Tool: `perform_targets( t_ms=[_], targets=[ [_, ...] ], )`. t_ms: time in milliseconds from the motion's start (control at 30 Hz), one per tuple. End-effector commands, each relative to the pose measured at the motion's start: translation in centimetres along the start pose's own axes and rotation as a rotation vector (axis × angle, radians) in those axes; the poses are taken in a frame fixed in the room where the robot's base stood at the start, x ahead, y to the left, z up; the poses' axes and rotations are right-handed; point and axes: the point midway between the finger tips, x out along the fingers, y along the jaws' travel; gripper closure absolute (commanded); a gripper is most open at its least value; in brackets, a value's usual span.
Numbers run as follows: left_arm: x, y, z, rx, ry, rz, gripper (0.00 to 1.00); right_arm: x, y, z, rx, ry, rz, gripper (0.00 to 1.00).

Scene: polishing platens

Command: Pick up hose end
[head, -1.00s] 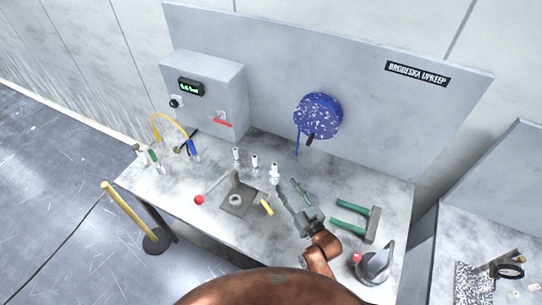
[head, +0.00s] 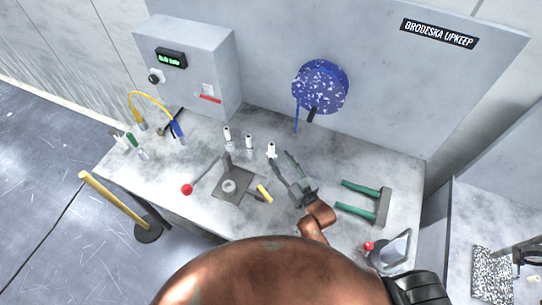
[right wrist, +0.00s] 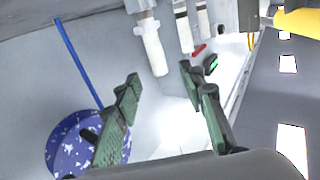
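A blue speckled reel (head: 320,86) is on the upright back panel. A thin blue hose (head: 296,116) hangs from it towards the bench, and a short black piece (head: 312,114) hangs beside it. Which piece is the hose end is not clear. The reel (right wrist: 70,145) and the hose (right wrist: 78,62) also show in the right wrist view, which looks upside down. My right gripper (head: 282,160) is open and empty above the bench, below the reel and apart from the hose. Its green-padded fingers (right wrist: 165,95) stand wide apart. My left gripper is not in view.
Several white-topped fittings stand on the bench, one (head: 270,151) close to my right gripper's left fingertip. A yellow looped hose (head: 152,97) is at the left. A green-handled tool (head: 382,206) lies right of the gripper. A grey fixture (head: 232,190) stands left of it.

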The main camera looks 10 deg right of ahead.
Motion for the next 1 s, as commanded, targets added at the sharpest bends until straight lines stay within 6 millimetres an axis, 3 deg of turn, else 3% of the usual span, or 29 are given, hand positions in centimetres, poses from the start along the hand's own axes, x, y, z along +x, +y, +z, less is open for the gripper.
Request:
perform_targets(
  t_ms=[33,167,700,1000],
  targets=[
    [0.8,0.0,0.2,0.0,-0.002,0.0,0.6,0.0,0.0,0.9,0.001,-0.002,0.0,0.63],
    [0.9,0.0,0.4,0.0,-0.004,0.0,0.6,0.7,0.0,1.1,0.001,-0.001,0.0,0.63],
    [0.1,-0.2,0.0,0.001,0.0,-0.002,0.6,7.2,0.4,1.3,0.001,-0.001,0.001,0.63],
    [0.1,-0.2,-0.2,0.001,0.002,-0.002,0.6,7.8,0.4,1.5,0.0,-0.002,0.001,0.63]
  ],
)
